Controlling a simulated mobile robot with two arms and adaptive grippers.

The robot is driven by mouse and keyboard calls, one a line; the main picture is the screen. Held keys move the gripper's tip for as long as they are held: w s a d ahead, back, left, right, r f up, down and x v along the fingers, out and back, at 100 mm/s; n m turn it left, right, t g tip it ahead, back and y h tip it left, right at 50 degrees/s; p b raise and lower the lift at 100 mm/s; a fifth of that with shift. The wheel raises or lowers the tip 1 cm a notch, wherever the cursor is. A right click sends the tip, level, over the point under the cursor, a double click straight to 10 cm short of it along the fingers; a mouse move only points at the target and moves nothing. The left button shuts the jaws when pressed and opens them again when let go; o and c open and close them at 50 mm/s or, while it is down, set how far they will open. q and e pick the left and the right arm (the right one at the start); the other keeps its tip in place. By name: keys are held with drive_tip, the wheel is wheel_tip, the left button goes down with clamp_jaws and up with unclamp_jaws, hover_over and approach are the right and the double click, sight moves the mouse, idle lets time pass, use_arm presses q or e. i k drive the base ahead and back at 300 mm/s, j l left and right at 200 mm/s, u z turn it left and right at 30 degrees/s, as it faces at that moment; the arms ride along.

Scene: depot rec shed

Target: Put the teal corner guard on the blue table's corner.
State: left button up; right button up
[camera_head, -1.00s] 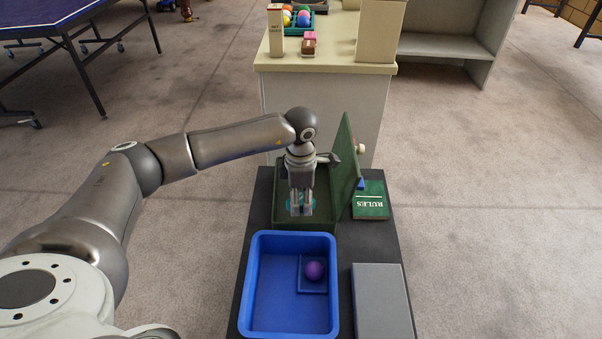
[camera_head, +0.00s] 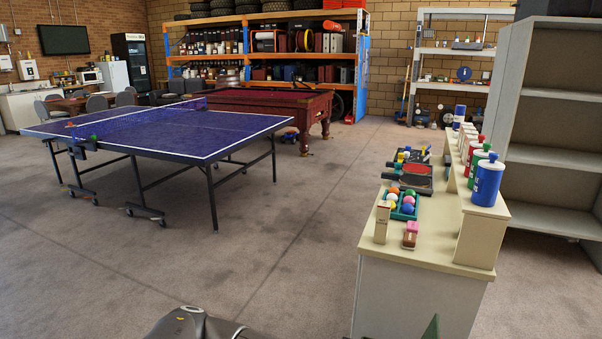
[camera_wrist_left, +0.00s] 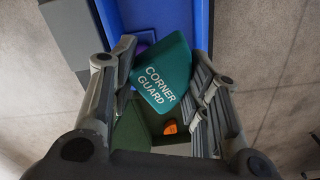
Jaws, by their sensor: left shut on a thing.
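The teal corner guard (camera_wrist_left: 163,75), with white "CORNER GUARD" lettering, is between the fingers of my left gripper (camera_wrist_left: 163,58) in the left wrist view. The gripper is shut on it. The blue table (camera_head: 165,130) is a table-tennis table at the left of the head view, with a net across it. Its nearest corner (camera_head: 206,161) points toward me and looks bare. Only part of my left arm shows at the bottom edge of the head view; its gripper is out of that view. My right gripper is in neither view.
A cream counter (camera_head: 425,240) with a ball tray (camera_head: 403,205) and cans stands at right. Below the gripper are a blue bin (camera_wrist_left: 190,12) and a green box (camera_wrist_left: 135,128). Open floor (camera_head: 270,245) lies between counter and table. A red pool table (camera_head: 265,103) stands behind.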

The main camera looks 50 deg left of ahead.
sight(203, 156)
drive_tip(key=k+j, duration=0.45)
drive_tip(key=j, duration=0.15)
drive_tip(key=k+j, duration=0.45)
drive_tip(key=j, duration=0.4)
drive_tip(key=i+j, duration=0.15)
drive_tip(key=j, duration=0.3)
drive_tip(key=j+u, duration=0.1)
drive_tip(key=j, duration=0.3)
drive_tip(key=i+j, duration=0.15)
drive_tip(key=j, duration=0.25)
drive_tip(key=i+j+u, duration=0.1)
drive_tip(key=j, duration=0.3)
drive_tip(key=i+j, duration=0.4)
drive_tip(key=j, duration=0.2)
drive_tip(key=i+j, duration=0.45)
drive_tip(key=i+j+u, duration=0.1)
drive_tip(key=i+j, duration=0.3)
drive_tip(key=j, duration=0.3)
drive_tip(key=i+j, duration=0.2)
drive_tip(key=j, duration=0.2)
drive_tip(key=i+j, duration=0.2)
drive_tip(key=j, duration=0.2)
drive_tip(key=i+j, duration=0.2)
drive_tip(key=j, duration=0.25)
drive_tip(key=i+j, duration=0.2)
drive_tip(key=j, duration=0.2)
drive_tip(key=i+j+u, duration=0.1)
drive_tip(key=j, duration=0.3)
drive_tip(key=i+j, duration=0.35)
